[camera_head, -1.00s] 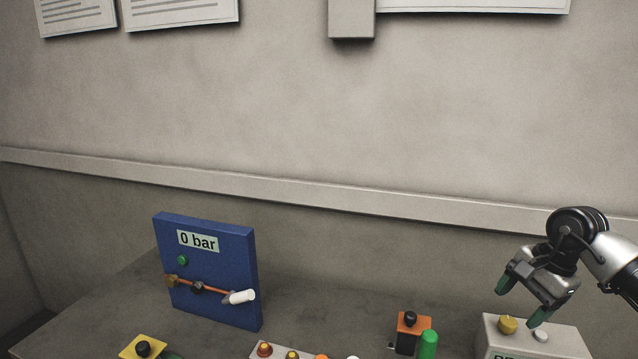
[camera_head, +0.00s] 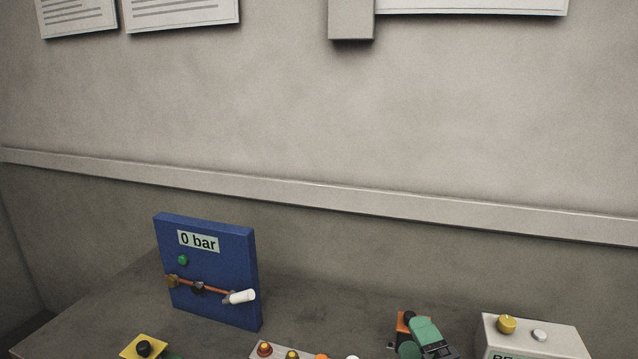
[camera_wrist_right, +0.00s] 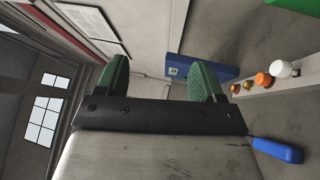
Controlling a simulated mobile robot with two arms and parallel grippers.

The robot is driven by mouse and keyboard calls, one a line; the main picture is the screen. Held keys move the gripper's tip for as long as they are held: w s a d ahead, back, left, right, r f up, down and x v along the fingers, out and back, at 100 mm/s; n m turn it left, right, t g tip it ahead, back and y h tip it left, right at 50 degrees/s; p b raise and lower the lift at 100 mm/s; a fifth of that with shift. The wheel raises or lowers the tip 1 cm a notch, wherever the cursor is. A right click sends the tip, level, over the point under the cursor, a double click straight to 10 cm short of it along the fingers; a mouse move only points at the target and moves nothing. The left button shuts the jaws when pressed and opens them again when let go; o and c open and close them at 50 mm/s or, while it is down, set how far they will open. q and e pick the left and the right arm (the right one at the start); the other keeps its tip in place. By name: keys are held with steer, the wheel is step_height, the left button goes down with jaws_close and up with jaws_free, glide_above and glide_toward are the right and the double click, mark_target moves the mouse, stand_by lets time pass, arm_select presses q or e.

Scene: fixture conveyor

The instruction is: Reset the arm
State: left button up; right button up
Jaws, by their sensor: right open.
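My right gripper (camera_head: 418,340) is at the bottom of the head view, in front of the orange block (camera_head: 402,322), which it partly hides. In the right wrist view its two green fingers (camera_wrist_right: 158,82) stand wide apart with nothing between them.
A blue panel (camera_head: 236,240) reading "0 bar" stands upright on the grey table (camera_head: 90,300). A grey box (camera_head: 550,340) with a yellow knob is at the right.

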steer(key=s+d+f+m+g+h, duration=0.4)
steer(key=s+f+m+h, duration=0.15)
steer(key=f+m, duration=0.3)
steer(key=s+f+m+g, duration=0.5)
steer(key=s+f+g, duration=0.1)
steer(key=s, duration=0.4)
steer(key=s+f+m+g, duration=0.5)
steer(key=s+m+g, duration=0.1)
steer(key=s, duration=0.4)
step_height(320, 180, down, 32)
steer(key=s+g+b, duration=0.1)
steer(key=b, duration=0.5)
steer(key=s+d+f+b, duration=0.1)
steer(key=s+f+b, duration=0.1)
steer(key=s+f, duration=0.6)
steer(key=s+d+f+g+b, duration=0.1)
steer(key=s+d+f+b, duration=0.1)
steer(key=s+f, duration=0.6)
step_height(320, 180, down, 4)
steer(key=shift+s+d+f+n+g, duration=0.2)
steer(key=shift+s+d+n+g, duration=0.05)
steer(key=shift+d+n+g, duration=0.1)
